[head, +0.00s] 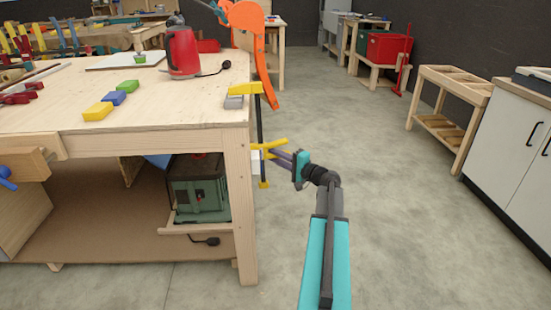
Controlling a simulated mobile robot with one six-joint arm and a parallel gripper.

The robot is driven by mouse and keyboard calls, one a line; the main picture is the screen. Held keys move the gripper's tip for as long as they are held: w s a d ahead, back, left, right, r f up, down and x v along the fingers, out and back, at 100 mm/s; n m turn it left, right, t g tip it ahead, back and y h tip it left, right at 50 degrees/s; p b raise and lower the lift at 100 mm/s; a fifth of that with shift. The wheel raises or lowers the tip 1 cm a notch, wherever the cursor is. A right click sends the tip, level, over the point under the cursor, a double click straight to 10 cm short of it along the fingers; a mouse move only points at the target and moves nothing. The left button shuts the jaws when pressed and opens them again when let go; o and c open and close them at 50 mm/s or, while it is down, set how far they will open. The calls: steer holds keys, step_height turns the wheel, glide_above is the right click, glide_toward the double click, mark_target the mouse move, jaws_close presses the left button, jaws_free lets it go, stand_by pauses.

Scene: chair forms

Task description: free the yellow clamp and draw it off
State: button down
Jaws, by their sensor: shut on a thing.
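The yellow clamp (258,118) is at the right edge of the wooden workbench (160,122). Its upper yellow arm reaches over a grey block (233,102) on the bench top. Its dark bar hangs upright beside the bench edge, with a yellow sliding part below the top and a small yellow foot at the lower end. My gripper (276,153) comes from the right and is shut on the clamp at the lower yellow part. The exact grip is small and partly hidden by the fingers.
An orange curved form (255,50) stands at the bench's far right corner, close behind the clamp. A red kettle (182,52) and yellow, blue and green blocks (119,98) are on the bench. A green machine (198,188) sits on the lower shelf. The floor to the right is clear.

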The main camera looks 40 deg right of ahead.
steer(key=shift+r, duration=0.2)
steer(key=shift+d, duration=0.1)
steer(key=s+d+b, duration=0.1)
steer(key=s+d, duration=0.7)
steer(key=d, duration=0.2)
steer(key=shift+s+d, duration=0.3)
steer(key=shift+d, duration=0.1)
stand_by(2.1)
steer(key=shift+s, duration=0.15)
